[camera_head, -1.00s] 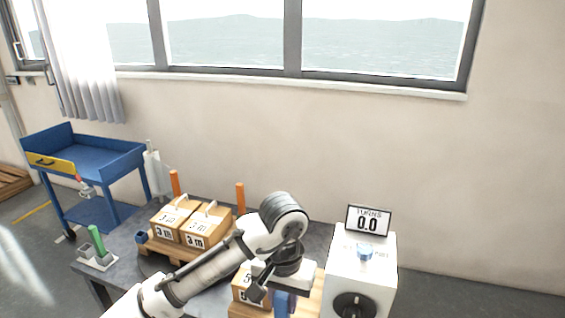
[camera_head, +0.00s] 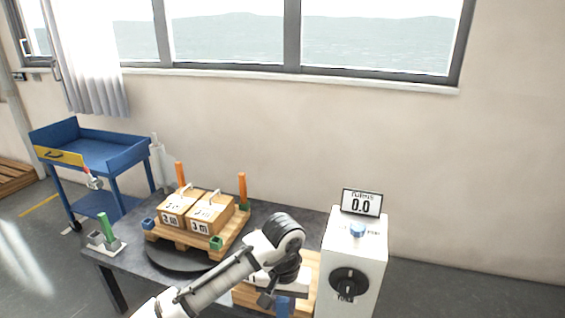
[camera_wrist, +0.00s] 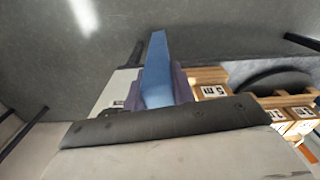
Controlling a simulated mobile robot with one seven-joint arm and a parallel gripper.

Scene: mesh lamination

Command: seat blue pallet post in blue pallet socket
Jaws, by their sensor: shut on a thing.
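The blue post (camera_wrist: 157,65) is a long blue bar in the wrist view, held between the purple fingers of my gripper (camera_wrist: 160,92). In the head view my gripper (camera_head: 285,303) is low in the picture, at the near side of the table, in front of a wooden pallet and left of the white machine. The blue socket (camera_head: 148,223) is a small block at the left corner of the pallet (camera_head: 190,238) on the turntable, well to the left of my gripper. The post and the socket are apart. The post's lower end is out of the head view.
Two brown boxes (camera_head: 188,208) stand on the pallet. Orange posts (camera_head: 242,188) rise at its back corners. A green socket (camera_head: 216,243) is at its front corner. A holder with a green post (camera_head: 106,226) stands left. A white machine (camera_head: 357,265) stands right.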

